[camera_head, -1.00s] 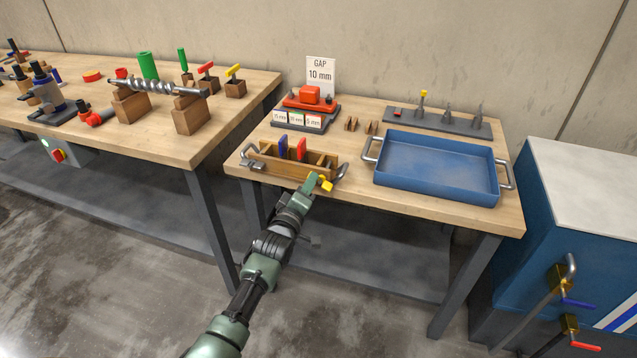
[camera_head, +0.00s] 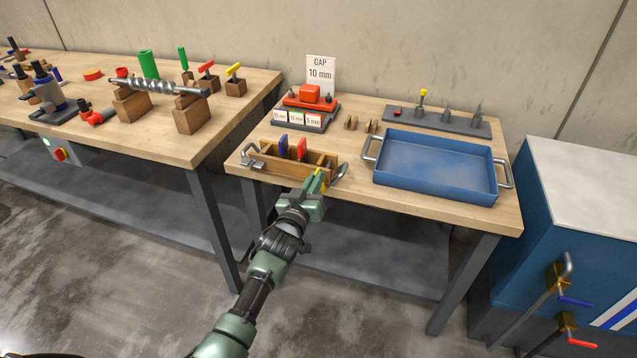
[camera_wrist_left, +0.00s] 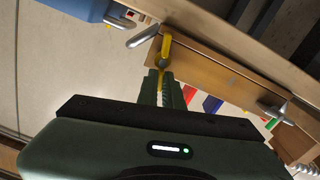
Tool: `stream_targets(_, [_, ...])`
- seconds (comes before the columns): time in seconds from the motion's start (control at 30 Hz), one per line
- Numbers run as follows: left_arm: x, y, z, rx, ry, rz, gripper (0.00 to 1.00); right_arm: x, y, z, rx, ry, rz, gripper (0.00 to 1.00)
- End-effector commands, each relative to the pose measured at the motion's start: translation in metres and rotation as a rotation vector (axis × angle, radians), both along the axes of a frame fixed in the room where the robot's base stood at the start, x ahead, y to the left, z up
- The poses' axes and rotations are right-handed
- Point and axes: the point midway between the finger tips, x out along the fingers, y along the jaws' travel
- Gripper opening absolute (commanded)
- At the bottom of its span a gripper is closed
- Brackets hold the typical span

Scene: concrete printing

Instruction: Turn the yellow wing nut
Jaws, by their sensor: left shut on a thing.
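The yellow wing nut (camera_wrist_left: 165,48) is on the front face of the wooden box, near its right end in the head view. In the head view only a sliver of the yellow wing nut (camera_head: 319,182) shows beside my gripper. My left gripper (camera_head: 314,192) reaches it from the front and is shut on it. In the left wrist view the fingers of my left gripper (camera_wrist_left: 162,82) meet the lower wing, while the upper wing sticks out beyond them. My right gripper is not in view.
The wooden box (camera_head: 270,168) has metal handles and holds a blue and a red plate. A blue tray (camera_head: 440,190) stands to the right on the same table. A sign reading GAP 10 mm (camera_head: 320,72) stands at the back. A blue cabinet (camera_head: 545,215) is at far right.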

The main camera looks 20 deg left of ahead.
Motion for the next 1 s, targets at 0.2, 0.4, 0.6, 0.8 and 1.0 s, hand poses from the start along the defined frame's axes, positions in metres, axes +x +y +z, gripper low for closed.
stream_targets(0.2, [-0.001,-0.002,-0.003,0.043,0.004,-0.001,0.00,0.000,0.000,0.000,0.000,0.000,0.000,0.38])
stream_targets(0.4, [-0.001,-0.004,-0.004,0.129,-0.001,-0.001,0.00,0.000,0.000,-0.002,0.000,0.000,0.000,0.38])
stream_targets(0.6, [-0.002,-0.010,-0.005,0.442,-0.015,-0.001,0.00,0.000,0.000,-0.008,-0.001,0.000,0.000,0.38])
stream_targets(0.8, [-0.002,-0.011,-0.004,0.495,-0.017,-0.002,0.00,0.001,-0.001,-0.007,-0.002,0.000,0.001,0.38])
stream_targets(1.0, [-0.002,-0.013,-0.006,0.559,-0.020,-0.003,0.00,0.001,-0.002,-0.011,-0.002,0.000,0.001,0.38])
